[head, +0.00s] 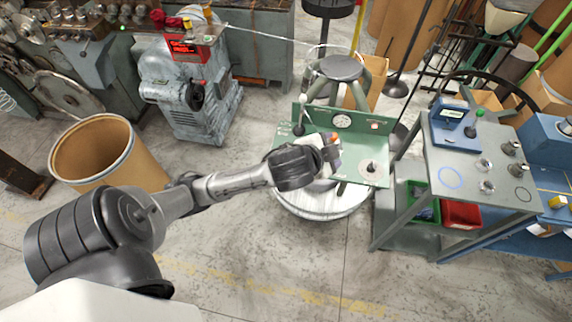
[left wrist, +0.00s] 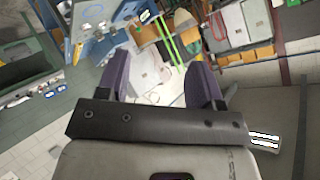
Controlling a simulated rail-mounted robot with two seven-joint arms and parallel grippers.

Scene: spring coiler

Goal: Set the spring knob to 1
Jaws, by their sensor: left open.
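A green control panel (head: 350,150) sits on the spring coiler stand. It carries a round gauge (head: 341,121), a lever with a dark ball, and a small round dial knob (head: 371,168) on a pale disc at its right. This may be the spring knob; its setting is too small to read. My left gripper (head: 332,152) is over the panel's left-middle part, left of that dial and apart from it. In the left wrist view my left gripper (left wrist: 158,76) shows two spread purple fingers with nothing between them. My gripper and forearm hide part of the panel. My right gripper is not in view.
A grey bench (head: 470,165) with a blue meter box (head: 452,116) stands right of the panel. Green and red bins (head: 461,214) sit below it. A stool (head: 341,68) is behind the panel. A cardboard drum (head: 103,150) stands left. The front floor is clear.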

